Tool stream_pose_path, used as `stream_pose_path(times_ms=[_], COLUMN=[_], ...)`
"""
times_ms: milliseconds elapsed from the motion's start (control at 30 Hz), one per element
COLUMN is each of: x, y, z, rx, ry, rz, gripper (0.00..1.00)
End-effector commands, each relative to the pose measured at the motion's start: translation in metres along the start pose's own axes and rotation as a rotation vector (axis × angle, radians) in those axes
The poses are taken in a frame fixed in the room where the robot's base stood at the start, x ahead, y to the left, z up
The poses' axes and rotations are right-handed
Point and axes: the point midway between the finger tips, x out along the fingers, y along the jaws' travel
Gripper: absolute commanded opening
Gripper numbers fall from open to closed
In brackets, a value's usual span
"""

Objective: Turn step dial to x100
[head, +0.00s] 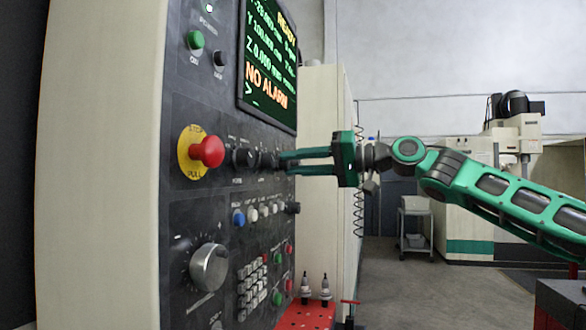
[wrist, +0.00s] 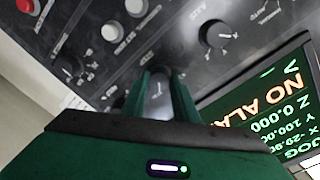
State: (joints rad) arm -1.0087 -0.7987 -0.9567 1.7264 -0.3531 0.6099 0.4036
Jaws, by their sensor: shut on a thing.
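A small dark dial (head: 266,160) sits on the control panel, below the screen. I take it as the step dial, but its label and setting are too small to read. My gripper (head: 284,162) reaches it from the right, its two green fingers closed around the dial. In the wrist view, my gripper (wrist: 165,80) shows the dial (wrist: 159,88) between the fingers, with a pale mark on its face. The fingers hide its sides and much of the scale around it.
A similar black dial (head: 243,157) is close on the left, beside a red stop button (head: 208,152). A row of buttons (head: 252,214) runs below. The screen (head: 268,70) above reads NO ALARM. A large grey handwheel (head: 209,268) is lower left.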

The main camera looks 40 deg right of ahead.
Motion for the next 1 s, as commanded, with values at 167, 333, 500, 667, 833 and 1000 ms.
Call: stream_pose_path(times_ms=[167, 333, 500, 667, 833, 1000], x=[-0.0012, -0.0012, -0.0013, -0.0014, -0.001, -0.0008], y=[0.0026, 0.0029, 0.003, 0.0032, 0.0022, 0.0012], z=[-0.0038, -0.004, -0.0042, -0.0042, -0.003, -0.0019], rx=[0.054, 0.071, 0.073, 0.073, 0.071, 0.069], ry=[0.007, 0.006, 0.006, 0.006, 0.003, 0.0], rz=[0.004, 0.005, 0.006, 0.006, 0.004, 0.003], gripper=[0.04, 0.04, 0.04, 0.04, 0.45, 0.45])
